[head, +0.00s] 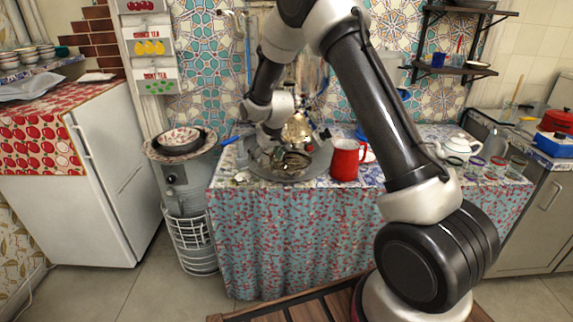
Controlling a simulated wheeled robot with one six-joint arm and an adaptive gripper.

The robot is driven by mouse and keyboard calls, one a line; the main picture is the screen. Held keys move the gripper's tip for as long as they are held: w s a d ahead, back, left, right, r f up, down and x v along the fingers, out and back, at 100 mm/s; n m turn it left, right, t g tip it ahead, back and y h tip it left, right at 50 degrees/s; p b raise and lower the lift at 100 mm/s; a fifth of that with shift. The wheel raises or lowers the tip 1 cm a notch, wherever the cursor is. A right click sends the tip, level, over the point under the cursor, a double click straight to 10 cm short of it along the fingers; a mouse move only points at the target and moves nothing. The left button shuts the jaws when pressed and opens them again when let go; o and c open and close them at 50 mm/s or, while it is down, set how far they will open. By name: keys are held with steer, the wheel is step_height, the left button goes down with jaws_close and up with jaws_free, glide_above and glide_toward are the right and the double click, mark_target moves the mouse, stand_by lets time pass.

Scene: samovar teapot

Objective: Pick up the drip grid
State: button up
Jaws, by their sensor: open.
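My gripper (266,158) points down at the left part of a large round grey tray (316,172) on the cloth-covered table. It is open, but its fingers are small and hard to make out. A dark round piece (296,161) lies in the tray just to the right of my gripper. It may be the drip grid, but it is too small and cluttered to be sure. A brass-coloured vessel (298,130) stands right behind it. I cannot tell whether my fingers touch anything. My wrist hides part of the tray's back left.
A red jug (345,160) stands at the tray's right edge. A white teapot (462,146) and several glasses stand farther right. My arm crosses in front of the table's right half.

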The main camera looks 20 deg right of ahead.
steer(key=c, duration=1.5)
steer(key=shift+r, duration=0.1)
